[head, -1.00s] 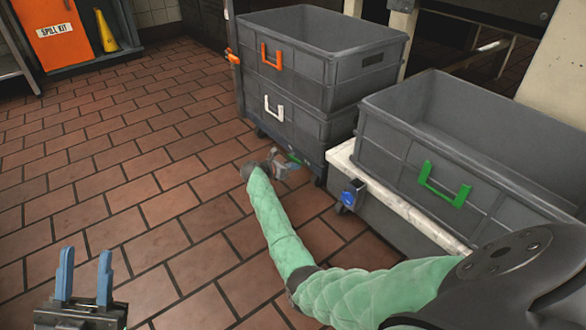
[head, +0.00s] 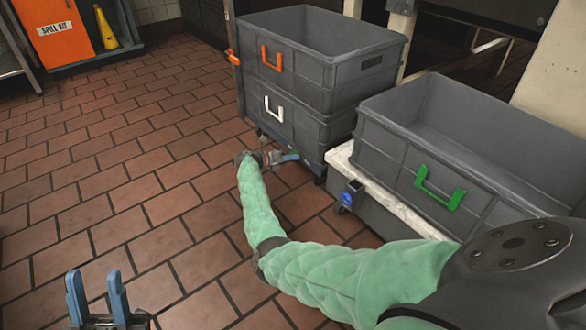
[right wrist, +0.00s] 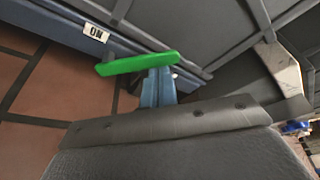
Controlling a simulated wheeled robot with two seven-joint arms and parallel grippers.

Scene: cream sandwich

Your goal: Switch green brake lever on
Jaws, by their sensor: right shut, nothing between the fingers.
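The green brake lever (right wrist: 137,63) shows in the right wrist view as a slim bar below a white "ON" label (right wrist: 96,33) on the blue cart frame. My right gripper (right wrist: 160,72) is shut with nothing between its blue fingers. Its tips meet the lever near the bar's right end in the picture; I cannot tell whether they touch. In the head view my right gripper (head: 290,157) is low beside the blue cart base, and the lever cannot be made out there. My left gripper (head: 97,283) is open and empty at the lower left, over the floor.
Stacked grey crates with an orange handle (head: 271,57) and a white handle (head: 273,108) stand on the cart. Another grey crate with a green handle (head: 439,188) sits at the right. The tiled floor (head: 120,185) at the left is clear.

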